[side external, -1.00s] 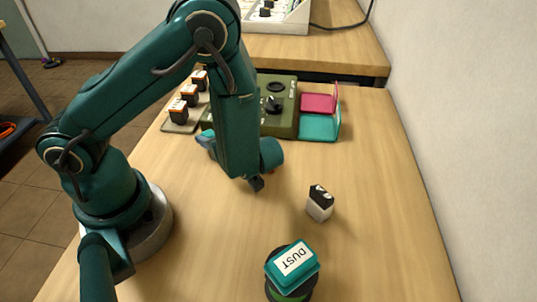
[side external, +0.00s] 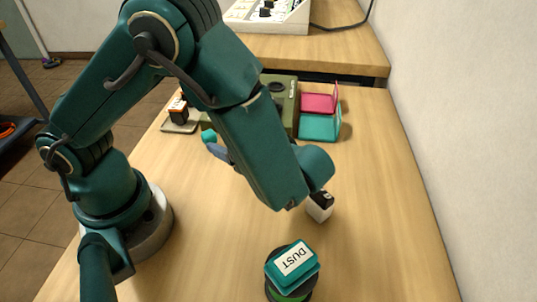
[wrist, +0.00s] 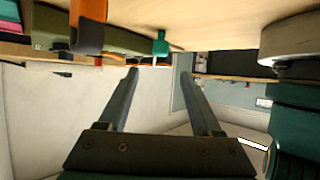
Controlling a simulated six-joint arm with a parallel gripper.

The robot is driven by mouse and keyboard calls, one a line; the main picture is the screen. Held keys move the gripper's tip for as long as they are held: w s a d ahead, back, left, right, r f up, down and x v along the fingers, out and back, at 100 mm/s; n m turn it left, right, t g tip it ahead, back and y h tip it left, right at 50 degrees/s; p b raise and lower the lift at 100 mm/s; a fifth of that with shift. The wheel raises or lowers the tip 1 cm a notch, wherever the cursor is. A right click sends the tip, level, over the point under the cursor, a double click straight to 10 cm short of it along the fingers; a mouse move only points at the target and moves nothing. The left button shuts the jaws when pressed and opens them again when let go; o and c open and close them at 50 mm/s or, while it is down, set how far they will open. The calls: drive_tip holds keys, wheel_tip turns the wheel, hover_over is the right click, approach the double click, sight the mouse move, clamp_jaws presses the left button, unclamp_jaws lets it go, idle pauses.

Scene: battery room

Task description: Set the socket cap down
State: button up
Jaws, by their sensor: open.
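A small teal piece that looks like the socket cap (side external: 208,135) stands on the table left of my forearm, in front of the green device. In the wrist view, which is upside down, the cap (wrist: 160,46) shows past my fingertips, in line with the gap between them. My gripper (wrist: 158,72) is open, with nothing between its fingers. In the side view only the blue-grey tip of my gripper (side external: 219,152) shows beside my forearm; the rest is hidden. The cap and the fingertips look apart.
A teal block labelled DUST (side external: 292,259) sits on a dark-and-green round thing at the front. A small white-and-black block (side external: 319,207) is close to my wrist. Behind are the green device (side external: 281,90) and open pink and teal cases (side external: 319,127). The right table area is clear.

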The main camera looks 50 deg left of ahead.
drive_tip(key=shift+v, duration=0.9)
drive_tip(key=w+d+r+m+t+h, duration=0.1)
drive_tip(key=w+d+r+t+h, duration=0.2)
drive_tip(key=w, duration=0.4)
drive_tip(key=w+d+r+m+t+h, duration=0.1)
drive_tip(key=w+r+t+h, duration=0.1)
drive_tip(key=w+t+h, duration=0.3)
drive_tip(key=w+d+r+m+t+h, duration=0.4)
drive_tip(key=w+d+r+m+h, duration=0.1)
drive_tip(key=r, duration=0.5)
drive_tip(key=s+d+r+m+h, duration=0.3)
drive_tip(key=s+m+h, duration=0.1)
drive_tip(key=s+m, duration=0.1)
drive_tip(key=s+a+f+m+g+y, duration=0.2)
drive_tip(key=s+a+f+m+g, duration=0.1)
drive_tip(key=s, duration=0.6)
drive_tip(key=s+a+f+m+g+y, duration=0.2)
drive_tip(key=s+a+f+m+g, duration=0.1)
drive_tip(key=s+a+f, duration=0.3)
drive_tip(key=s+a, duration=0.1)
drive_tip(key=s, duration=0.1)
drive_tip(key=shift+s+f, duration=0.2)
drive_tip(key=shift+s, duration=0.15)
drive_tip(key=shift+a, duration=0.1)
